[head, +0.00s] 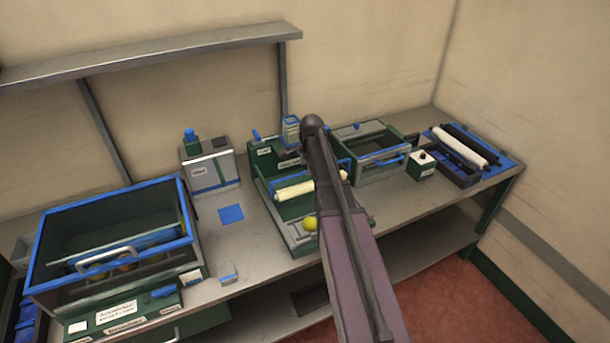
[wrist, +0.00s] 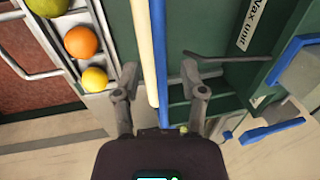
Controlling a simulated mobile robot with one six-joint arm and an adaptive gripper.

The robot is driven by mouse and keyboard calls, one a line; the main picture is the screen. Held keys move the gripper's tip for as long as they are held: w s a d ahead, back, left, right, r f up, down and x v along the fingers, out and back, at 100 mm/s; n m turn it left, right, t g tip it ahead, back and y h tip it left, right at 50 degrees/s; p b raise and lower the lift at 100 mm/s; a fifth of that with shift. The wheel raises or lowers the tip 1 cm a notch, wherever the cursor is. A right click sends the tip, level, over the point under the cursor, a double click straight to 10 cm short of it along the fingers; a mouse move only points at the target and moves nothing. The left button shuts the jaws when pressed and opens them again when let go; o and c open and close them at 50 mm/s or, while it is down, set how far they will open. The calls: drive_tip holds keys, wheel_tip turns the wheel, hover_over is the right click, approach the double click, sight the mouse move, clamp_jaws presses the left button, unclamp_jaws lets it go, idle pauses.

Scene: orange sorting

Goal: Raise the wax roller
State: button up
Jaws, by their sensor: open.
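The wax roller (head: 294,190) is a cream cylinder lying across the green wax unit (head: 266,206) in the middle of the bench. In the wrist view the roller (wrist: 144,45) runs lengthwise beside a blue bar (wrist: 160,60). The "Wax unit" label (wrist: 250,25) is to the right. My gripper (wrist: 160,78) is open, with one finger on each side of the roller and bar. I cannot tell whether either finger touches them. In the head view my arm hides the gripper and the right part of the roller.
In the wrist view, a green fruit, an orange (wrist: 81,42) and a yellow fruit (wrist: 95,79) sit in a channel at left. In the head view, a blue-rimmed bin (head: 190,225) stands left, and a glass-topped box (head: 372,172) and a blue tray (head: 505,160) stand right.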

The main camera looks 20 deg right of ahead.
drive_tip(key=shift+w+f+b, duration=0.2)
drive_tip(key=shift+f+b, duration=0.6)
drive_tip(key=shift+f, duration=0.25)
clamp_jaws()
drive_tip(key=shift+w+a, duration=0.1)
drive_tip(key=shift+a, duration=0.05)
